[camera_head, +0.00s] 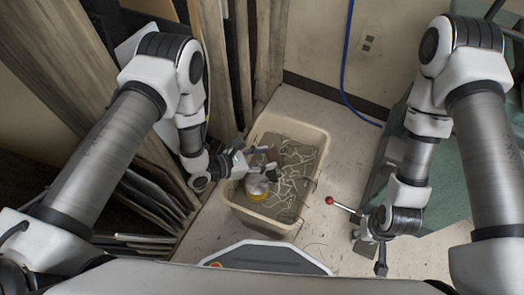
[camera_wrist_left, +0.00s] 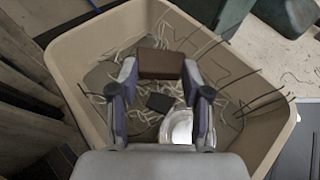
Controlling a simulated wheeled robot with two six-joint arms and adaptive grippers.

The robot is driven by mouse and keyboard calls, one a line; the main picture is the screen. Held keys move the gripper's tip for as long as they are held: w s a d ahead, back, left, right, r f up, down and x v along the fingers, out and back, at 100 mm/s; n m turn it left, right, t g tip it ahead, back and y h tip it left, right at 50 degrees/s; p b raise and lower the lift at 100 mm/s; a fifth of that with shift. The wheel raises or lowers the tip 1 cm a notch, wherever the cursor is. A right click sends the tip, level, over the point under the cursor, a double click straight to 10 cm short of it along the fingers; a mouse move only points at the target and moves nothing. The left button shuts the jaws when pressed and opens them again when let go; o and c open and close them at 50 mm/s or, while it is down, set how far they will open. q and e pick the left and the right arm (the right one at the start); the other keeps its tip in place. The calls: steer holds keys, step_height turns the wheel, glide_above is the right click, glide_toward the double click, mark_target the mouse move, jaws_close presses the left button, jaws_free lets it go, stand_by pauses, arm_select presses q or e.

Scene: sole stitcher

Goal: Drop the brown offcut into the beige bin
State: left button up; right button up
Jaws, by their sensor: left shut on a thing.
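The brown offcut (camera_wrist_left: 160,64) is a small block between the fingertips of my left gripper (camera_wrist_left: 160,72) in the wrist view. In the head view the offcut (camera_head: 265,155) is small and partly hidden by my left gripper (camera_head: 250,160). The gripper is shut on it and holds it over the beige bin (camera_head: 312,187). The bin's rim surrounds the gripper in the wrist view (camera_wrist_left: 278,135). My right gripper (camera_head: 378,258) hangs at the lower right, away from the bin; its finger opening is unclear.
Inside the bin lie pale tangled strips (camera_head: 295,170), a dark scrap (camera_wrist_left: 160,102) and a round white-and-yellow item (camera_head: 257,187). Upright boards (camera_head: 243,60) stand behind and left. A red-knobbed lever (camera_head: 329,200) sticks out on the right, near a green-topped table (camera_head: 450,185).

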arm_select(q)
step_height(320, 180, down, 4)
steer(key=shift+w+r+b, duration=0.1)
steer(key=shift+b, duration=1.15)
arm_select(e)
step_height(320, 180, down, 4)
steer(key=shift+w+r, duration=0.1)
steer(key=shift+r, duration=0.05)
arm_select(q)
steer(key=o, duration=1)
step_height(320, 180, up, 10)
